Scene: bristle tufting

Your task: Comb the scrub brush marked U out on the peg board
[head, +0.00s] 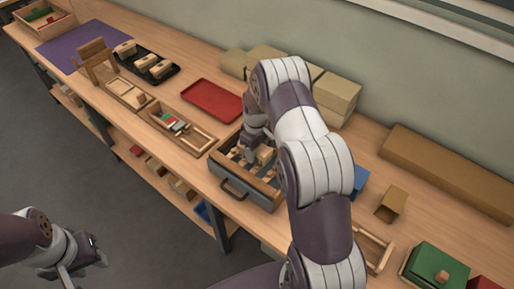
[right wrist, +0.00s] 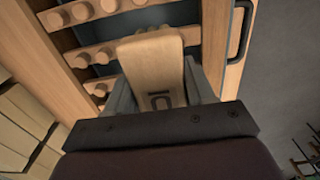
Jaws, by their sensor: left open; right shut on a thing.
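The peg board (head: 216,163) is a grey-and-wood frame with rows of round wooden pegs, near the table's front edge. Its pegs also show in the right wrist view (right wrist: 82,10). My right gripper (right wrist: 158,78) is shut on a pale wooden scrub brush (right wrist: 150,48) with a dark mark like a U on its back. The brush is over the pegs; its bristles are hidden, so I cannot tell whether they touch. In the head view my arm partly covers the brush (head: 265,155). My left gripper (head: 82,262) is open and empty, off the table's front.
A black tray (head: 133,58) with several brushes stands at the back left. A red tray (head: 212,100), a wooden tray (head: 196,138) and cardboard boxes (head: 337,93) surround the board. A green box (head: 436,268) stands at the right.

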